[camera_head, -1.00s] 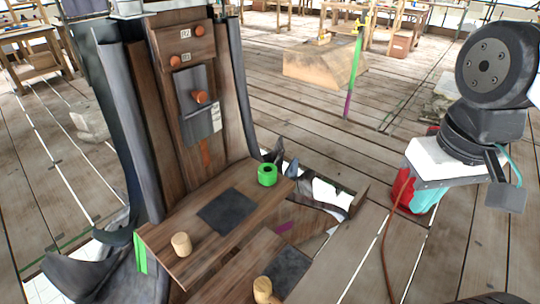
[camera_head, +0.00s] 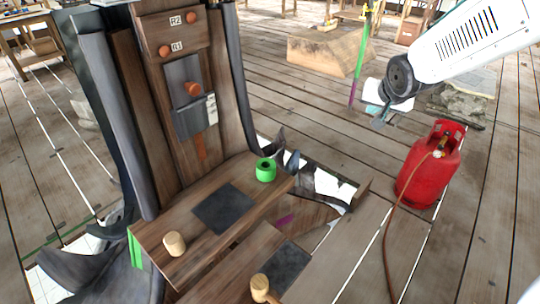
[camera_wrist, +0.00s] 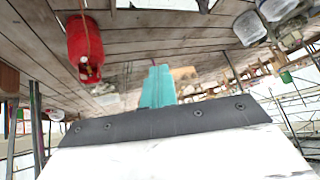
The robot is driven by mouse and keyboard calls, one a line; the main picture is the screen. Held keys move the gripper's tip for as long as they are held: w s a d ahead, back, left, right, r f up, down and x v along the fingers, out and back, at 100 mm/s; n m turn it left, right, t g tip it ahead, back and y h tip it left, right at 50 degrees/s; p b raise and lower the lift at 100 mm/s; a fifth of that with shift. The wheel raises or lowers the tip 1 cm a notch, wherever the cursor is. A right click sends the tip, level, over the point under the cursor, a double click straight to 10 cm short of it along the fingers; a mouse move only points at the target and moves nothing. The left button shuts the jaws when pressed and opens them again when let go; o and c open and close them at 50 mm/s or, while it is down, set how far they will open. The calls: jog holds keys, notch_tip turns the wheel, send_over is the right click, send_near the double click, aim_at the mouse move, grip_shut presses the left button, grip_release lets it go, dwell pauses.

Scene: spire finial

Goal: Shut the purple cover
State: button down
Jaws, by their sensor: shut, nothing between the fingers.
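My gripper (camera_wrist: 157,72) shows in the wrist view as teal fingers pressed together with nothing between them. In the head view its end (camera_head: 380,120) hangs in the air at the upper right, well apart from the wooden structure. A small purple patch (camera_head: 285,220) shows low at the right side of the wooden bench (camera_head: 175,262). It is mostly hidden by the bench, so I cannot tell whether it is the purple cover or whether it is open. No other purple cover is clear in either view.
A red gas cylinder (camera_head: 428,165) with a hose stands on the plank floor at right. The bench carries a green ring (camera_head: 265,170) and wooden knobs (camera_head: 174,243). A tall panel (camera_head: 165,80) with orange knobs rises behind. A green and purple pole (camera_head: 360,60) stands beyond.

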jog(key=w+a+f+t+y, duration=0.2)
jog(key=w+a+f, duration=0.3)
jog(key=w+f, duration=0.25)
jog(key=w+a+f+t+y, duration=0.1)
jog(key=w+a+f+y, duration=0.2)
jog(key=w+a+f, duration=0.35)
jog(key=s+a+f+m+t+y, duration=0.1)
jog(key=a+f+y, duration=0.2)
jog(key=f, duration=0.6)
jog(key=s+a+f+m+y, duration=0.1)
jog(key=a+f+y, duration=0.25)
jog(key=f, duration=0.55)
jog(key=x, duration=0.4)
jog(key=s+a+x, duration=0.1)
jog(key=x, duration=0.3)
jog(key=f+x, duration=0.1)
jog(key=x, duration=0.2)
jog(key=shift+s+a, duration=0.1)
jog(key=shift+a, duration=0.55)
jog(key=shift+a+f, duration=0.2)
jog(key=shift+a, duration=0.35)
jog(key=shift+a+f, duration=0.1)
jog(key=shift+a, duration=0.35)
